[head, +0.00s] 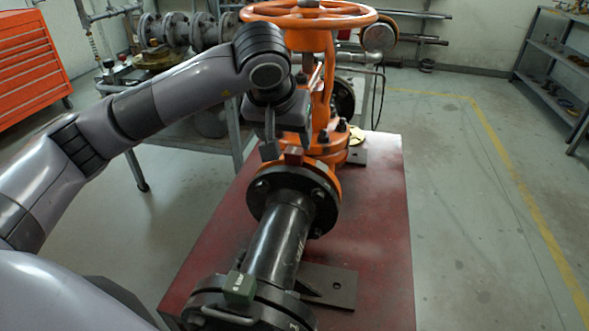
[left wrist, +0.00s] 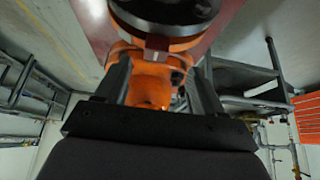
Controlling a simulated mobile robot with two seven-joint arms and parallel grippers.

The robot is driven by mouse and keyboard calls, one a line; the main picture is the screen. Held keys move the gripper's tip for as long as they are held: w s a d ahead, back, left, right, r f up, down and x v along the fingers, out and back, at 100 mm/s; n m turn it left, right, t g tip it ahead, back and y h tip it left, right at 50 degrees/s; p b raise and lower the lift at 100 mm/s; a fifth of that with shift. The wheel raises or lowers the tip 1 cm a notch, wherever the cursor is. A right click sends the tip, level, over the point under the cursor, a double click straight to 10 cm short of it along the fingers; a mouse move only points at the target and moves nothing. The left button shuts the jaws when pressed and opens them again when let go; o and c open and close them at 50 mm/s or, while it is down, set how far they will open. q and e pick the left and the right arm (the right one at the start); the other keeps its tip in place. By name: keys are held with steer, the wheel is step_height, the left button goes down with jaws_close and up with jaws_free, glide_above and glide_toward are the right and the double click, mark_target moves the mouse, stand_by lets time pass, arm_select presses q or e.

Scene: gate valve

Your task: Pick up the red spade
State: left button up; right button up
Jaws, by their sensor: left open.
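A small red block (head: 293,156), which looks like the tab of the red spade, sticks up at the top of the pipe flange joint beside the orange valve (head: 325,150). The rest of the spade is hidden between the flanges. My left gripper (head: 296,143) is open and points down just above the red block, its fingers apart on either side. My right gripper is not in view.
A green tab (head: 239,288) sits on the nearer flange of the black pipe (head: 281,245). The orange handwheel (head: 310,14) rises close behind my left wrist. The dark red platform (head: 375,220) carries the valve. A workbench stands behind left; the floor at right is clear.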

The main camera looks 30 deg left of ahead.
mark_target(294, 151)
arm_select(q)
steer(key=x, duration=0.7)
steer(key=shift+w+d+r, duration=0.15)
steer(key=shift+w+d, duration=0.1)
steer(key=shift+w, duration=0.05)
steer(key=shift+r, duration=0.1)
jaws_close()
